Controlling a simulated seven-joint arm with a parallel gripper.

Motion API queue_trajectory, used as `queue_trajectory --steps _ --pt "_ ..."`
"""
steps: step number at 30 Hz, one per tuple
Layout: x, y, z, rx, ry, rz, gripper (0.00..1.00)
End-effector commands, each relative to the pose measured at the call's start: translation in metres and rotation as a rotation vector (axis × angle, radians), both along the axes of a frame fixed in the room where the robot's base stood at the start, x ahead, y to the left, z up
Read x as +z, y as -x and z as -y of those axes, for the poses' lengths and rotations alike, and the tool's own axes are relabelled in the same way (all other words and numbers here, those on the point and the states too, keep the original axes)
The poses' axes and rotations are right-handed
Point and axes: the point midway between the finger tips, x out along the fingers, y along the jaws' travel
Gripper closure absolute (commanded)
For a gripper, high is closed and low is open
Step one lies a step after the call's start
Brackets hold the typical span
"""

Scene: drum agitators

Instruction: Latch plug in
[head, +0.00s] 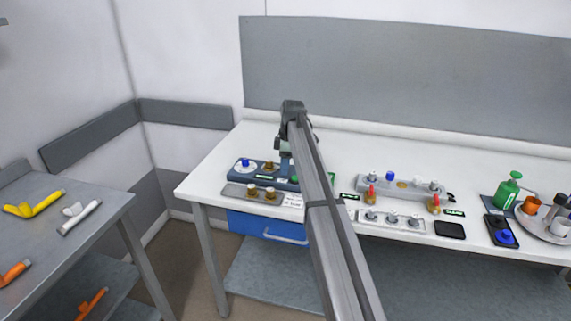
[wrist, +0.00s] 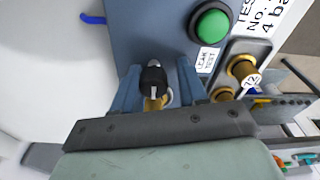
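A plug (wrist: 153,80) with a black cap and a brass lower part shows in the wrist view, at the blue-grey test block (wrist: 140,30). Whether it is fully seated or latched cannot be told. My gripper (wrist: 158,85) has a blue finger on each side of the plug, with a visible gap on the right. In the head view my gripper (head: 286,150) is over the right part of the test block (head: 240,175), and my arm hides what lies behind it. The block has a green button (wrist: 212,25) labelled leak test.
Brass fittings (wrist: 243,69) stand beside the block, on a grey plate (head: 233,190) at its front. A grey rail (head: 400,190) with several fittings, a green bottle (head: 507,190) and a round tray (head: 540,232) lie to the right. The bench behind the block is clear.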

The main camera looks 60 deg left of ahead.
Motion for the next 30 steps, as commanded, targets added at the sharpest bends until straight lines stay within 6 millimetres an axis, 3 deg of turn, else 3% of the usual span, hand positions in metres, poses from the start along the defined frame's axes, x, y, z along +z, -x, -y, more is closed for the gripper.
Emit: queue_trajectory --steps 4,14,30 --pt "0.0 0.002 0.001 0.0 0.002 -0.002 0.53" --pt "0.004 -0.001 -0.001 -0.003 0.0 0.001 0.53" --pt "0.045 -0.003 -0.002 -0.005 -0.001 0.002 0.53"
